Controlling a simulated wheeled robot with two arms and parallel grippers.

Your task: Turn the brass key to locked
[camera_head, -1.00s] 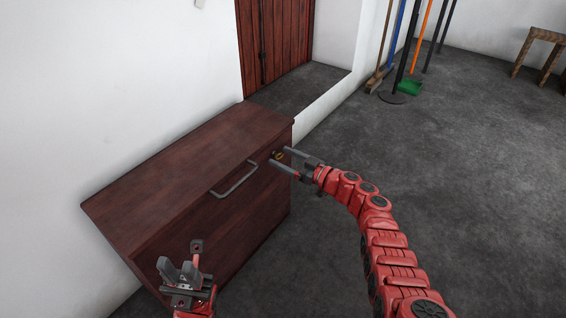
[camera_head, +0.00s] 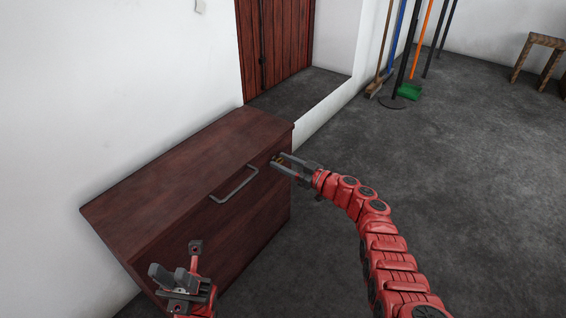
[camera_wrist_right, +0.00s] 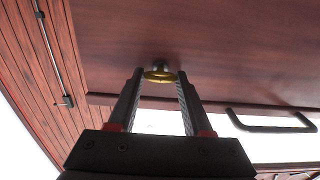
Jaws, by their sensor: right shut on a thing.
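The brass key (camera_wrist_right: 159,76) sits in a round lock (camera_wrist_right: 160,64) on the front of the dark red wooden cabinet (camera_head: 190,165). Its yellow ring-shaped bow shows between the fingertips of my right gripper (camera_wrist_right: 158,78) in the right wrist view. In the head view, my right gripper (camera_head: 280,160) is shut on the key at the cabinet's upper right front, and its fingers hide most of the key. My left gripper (camera_head: 173,274) is low at the left, in front of the cabinet, away from the key. Its finger gap is unclear.
A grey bar handle (camera_head: 234,185) juts from the cabinet front, left of the key. A white wall stands behind, with a reddish plank door (camera_head: 285,40). Brooms and a green dustpan (camera_head: 408,90) lean at the back, near a wooden stool (camera_head: 540,55). The floor at right is clear.

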